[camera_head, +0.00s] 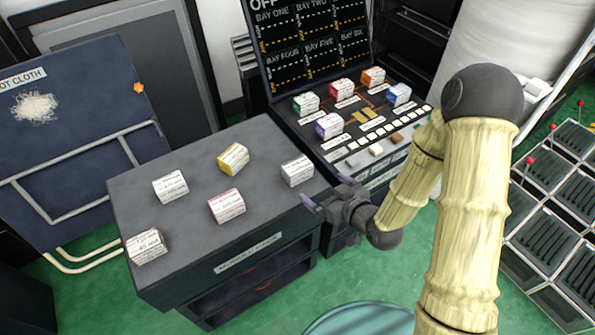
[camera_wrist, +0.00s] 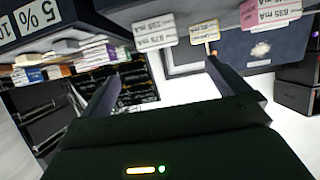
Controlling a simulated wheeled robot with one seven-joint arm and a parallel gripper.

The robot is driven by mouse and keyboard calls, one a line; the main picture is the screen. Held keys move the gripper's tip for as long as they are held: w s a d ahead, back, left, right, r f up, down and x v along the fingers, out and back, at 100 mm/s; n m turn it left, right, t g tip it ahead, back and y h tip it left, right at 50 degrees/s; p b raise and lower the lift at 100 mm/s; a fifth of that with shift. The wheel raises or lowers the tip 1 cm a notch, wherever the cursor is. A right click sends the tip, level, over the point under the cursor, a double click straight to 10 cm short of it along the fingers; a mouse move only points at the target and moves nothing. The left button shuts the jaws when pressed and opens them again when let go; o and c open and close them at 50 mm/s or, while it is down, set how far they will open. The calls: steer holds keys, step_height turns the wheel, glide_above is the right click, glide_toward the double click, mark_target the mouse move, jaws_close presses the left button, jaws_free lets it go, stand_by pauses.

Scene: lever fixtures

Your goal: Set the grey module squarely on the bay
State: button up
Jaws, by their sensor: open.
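The grey module (camera_head: 297,170), a small block with a pale printed label, sits on the dark tabletop near its right end. My gripper (camera_head: 325,190) is open and empty, just in front of and right of the grey module, apart from it. In the wrist view my gripper (camera_wrist: 162,70) shows two spread fingers with nothing between them. I cannot tell for sure which labelled block there is the grey module. The bay (camera_head: 363,115) looks like the empty spot with tan contacts on the console, between the purple and blue modules.
White (camera_head: 170,187), yellow (camera_head: 233,157), pink (camera_head: 226,206) and brownish (camera_head: 147,247) modules stand on the same tabletop. Green (camera_head: 306,103), red (camera_head: 341,91), orange (camera_head: 373,77), purple (camera_head: 328,126) and blue (camera_head: 398,95) modules surround the bay. The console's raised screen (camera_head: 308,45) stands behind.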

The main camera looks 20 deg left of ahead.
mark_target(300, 171)
steer(key=shift+a+r, duration=0.1)
steer(key=b+x, duration=0.4)
steer(key=x, duration=0.8)
steer(key=shift+w, duration=0.1)
steer(key=b+x, duration=0.1)
steer(key=x, duration=0.4)
steer(key=shift+w, duration=0.3)
steer(key=shift+s, duration=0.1)
